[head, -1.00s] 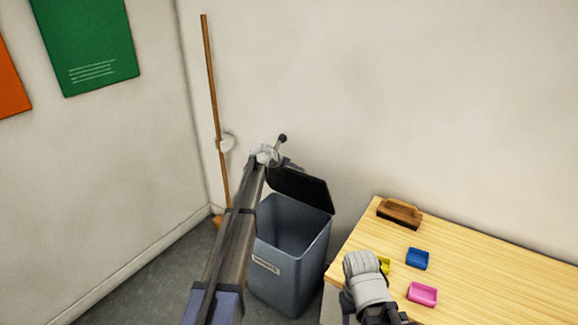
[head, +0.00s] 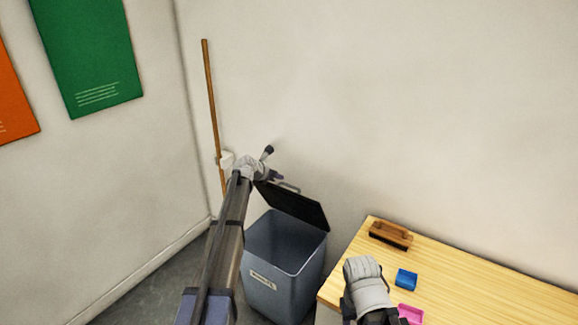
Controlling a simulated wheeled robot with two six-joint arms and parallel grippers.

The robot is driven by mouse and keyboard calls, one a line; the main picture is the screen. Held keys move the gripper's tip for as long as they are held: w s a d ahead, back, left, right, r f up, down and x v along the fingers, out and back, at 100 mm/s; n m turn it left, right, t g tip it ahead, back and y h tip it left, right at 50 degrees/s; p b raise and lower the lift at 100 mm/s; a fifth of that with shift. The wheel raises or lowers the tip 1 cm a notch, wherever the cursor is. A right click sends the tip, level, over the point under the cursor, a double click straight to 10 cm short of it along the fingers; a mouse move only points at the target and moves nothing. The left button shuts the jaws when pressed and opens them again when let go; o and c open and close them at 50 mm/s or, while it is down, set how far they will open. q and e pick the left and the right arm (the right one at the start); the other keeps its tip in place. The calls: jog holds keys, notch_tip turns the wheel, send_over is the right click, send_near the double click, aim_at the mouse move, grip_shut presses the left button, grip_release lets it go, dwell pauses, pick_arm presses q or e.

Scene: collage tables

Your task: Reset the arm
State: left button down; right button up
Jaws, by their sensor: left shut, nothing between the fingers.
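My left arm reaches up from the bottom to the left of the grey bin (head: 283,285). Its gripper (head: 279,175) is at the far end, above the back of the bin's raised dark lid (head: 297,208). It is shut and holds nothing. I cannot tell whether it touches the lid's handle. A pale joint of my right arm shows at the bottom, in front of the table; the right gripper's fingers are not visible.
A wooden table (head: 480,285) at right holds a brown brush (head: 391,234), a blue tray (head: 406,279) and a pink tray (head: 411,313). A wooden pole (head: 209,100) leans in the corner behind my left arm. Walls close off the back and left.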

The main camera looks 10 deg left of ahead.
pick_arm(q)
jog(key=s+d+m+g+p, duration=0.6)
jog(key=s+d+m, duration=1.25)
jog(key=s, duration=0.55)
jog(key=s+d+r+m+g+y+p, duration=0.1)
jog(key=s+m+g+y+p, duration=0.1)
jog(key=s+m, duration=0.6)
jog(key=s+d+r+m+g+y+p, duration=0.1)
jog(key=s+m+g+y+p, duration=0.1)
jog(key=s+m, duration=0.7)
jog(key=s+y+p, duration=0.1)
jog(key=s, duration=0.6)
jog(key=shift+s+d+r, duration=0.35)
jog(key=shift+d, duration=0.05)
